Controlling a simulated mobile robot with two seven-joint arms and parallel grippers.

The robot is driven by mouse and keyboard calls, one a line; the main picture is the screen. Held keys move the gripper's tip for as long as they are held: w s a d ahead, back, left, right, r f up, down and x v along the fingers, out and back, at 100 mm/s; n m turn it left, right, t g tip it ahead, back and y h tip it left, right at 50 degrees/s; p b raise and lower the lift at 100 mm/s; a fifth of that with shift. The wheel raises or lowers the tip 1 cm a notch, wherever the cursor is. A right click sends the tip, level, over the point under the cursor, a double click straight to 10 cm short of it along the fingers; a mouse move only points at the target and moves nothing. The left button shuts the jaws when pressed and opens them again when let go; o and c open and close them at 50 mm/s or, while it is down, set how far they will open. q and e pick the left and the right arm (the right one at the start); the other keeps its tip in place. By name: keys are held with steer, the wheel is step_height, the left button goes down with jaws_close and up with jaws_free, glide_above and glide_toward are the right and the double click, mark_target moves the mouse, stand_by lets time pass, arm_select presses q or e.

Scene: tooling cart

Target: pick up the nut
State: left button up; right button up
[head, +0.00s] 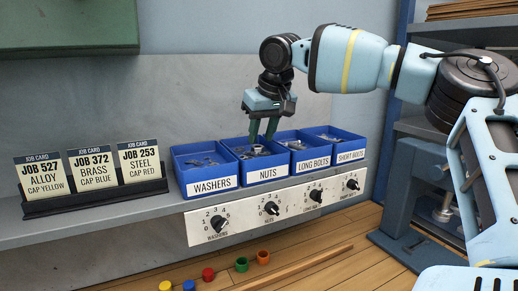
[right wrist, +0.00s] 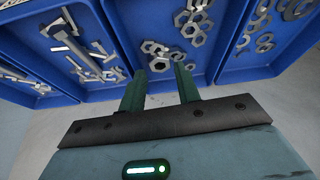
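Several grey metal nuts (right wrist: 158,64) lie loose in the blue NUTS bin (head: 267,173), which also shows in the right wrist view (right wrist: 152,20). My right gripper (head: 263,137) points down over this bin. In the right wrist view its two green fingers (right wrist: 160,84) are apart, with nothing held between them. A nut shows just beyond the gap between the fingertips. The head view does not show clearly how far the fingertips are above the nuts. My left gripper is in neither view.
The WASHERS bin (head: 211,185) stands left of the NUTS bin. The LONG BOLTS bin (head: 313,163) and SHORT BOLTS bin (head: 351,155) stand right. Bin walls are close to the fingers. Job cards (head: 93,169) stand left on the shelf; dials (head: 271,208) line its front.

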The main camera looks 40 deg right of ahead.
mark_target(258, 150)
steer(key=shift+x, duration=1.4)
steer(key=shift+w+d, duration=0.1)
steer(key=shift+c, duration=0.3)
steer(key=c, duration=0.6)
steer(key=shift+r, duration=0.15)
